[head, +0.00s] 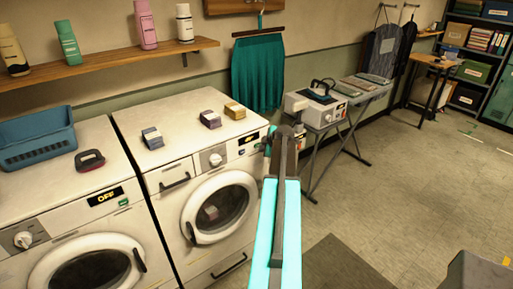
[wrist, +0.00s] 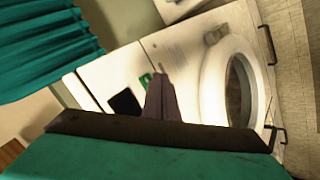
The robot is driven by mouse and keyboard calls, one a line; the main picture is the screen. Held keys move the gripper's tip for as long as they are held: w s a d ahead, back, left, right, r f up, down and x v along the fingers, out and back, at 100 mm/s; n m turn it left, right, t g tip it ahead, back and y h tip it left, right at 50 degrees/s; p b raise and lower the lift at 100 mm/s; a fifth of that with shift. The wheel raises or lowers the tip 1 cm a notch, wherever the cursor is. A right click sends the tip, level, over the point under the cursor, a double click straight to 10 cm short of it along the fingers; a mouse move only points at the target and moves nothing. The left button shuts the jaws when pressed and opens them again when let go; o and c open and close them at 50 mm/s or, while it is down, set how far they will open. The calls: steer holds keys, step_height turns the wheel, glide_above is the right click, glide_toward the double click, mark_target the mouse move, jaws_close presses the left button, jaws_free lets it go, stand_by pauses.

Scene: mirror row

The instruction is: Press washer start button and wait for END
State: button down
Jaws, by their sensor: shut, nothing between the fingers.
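The right white washer (head: 222,160) has a round closed door, a dial and a small lit display (head: 249,139) whose text is too small to read surely. Its green button (head: 242,152) sits just below the display. In the wrist view the washer appears tilted, with a dark display (wrist: 125,102) and the green button (wrist: 145,80). My gripper (wrist: 160,80) is shut and empty, its tips close to the button; I cannot tell if they touch. In the head view the gripper is mostly hidden by my arm. The left washer (head: 75,225) shows OFF.
Small boxes (head: 210,118) lie on the right washer's top; a blue basket (head: 38,138) sits on the left one. A teal cloth (head: 258,75) hangs behind. An ironing table (head: 345,110) stands to the right. The floor at right is mostly clear.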

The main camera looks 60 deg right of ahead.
steer(key=shift+w+d+f+b, duration=0.1)
steer(key=shift+w+b, duration=0.15)
steer(key=shift+b, duration=0.2)
steer(key=shift+w+d+b, duration=0.15)
steer(key=shift+w+b, duration=0.3)
stand_by(1.2)
steer(key=shift+s, duration=0.1)
stand_by(0.3)
steer(key=shift+s+a+b, duration=0.25)
steer(key=shift+s+b, duration=0.35)
steer(key=shift+s, duration=0.05)
steer(key=shift+s, duration=0.1)
steer(key=s, duration=0.1)
steer(key=s+a+b, duration=0.1)
steer(key=s, duration=0.1)
steer(key=s+b, duration=0.1)
steer(key=shift+s+a, duration=0.3)
stand_by(0.3)
steer(key=shift+s, duration=0.1)
stand_by(0.7)
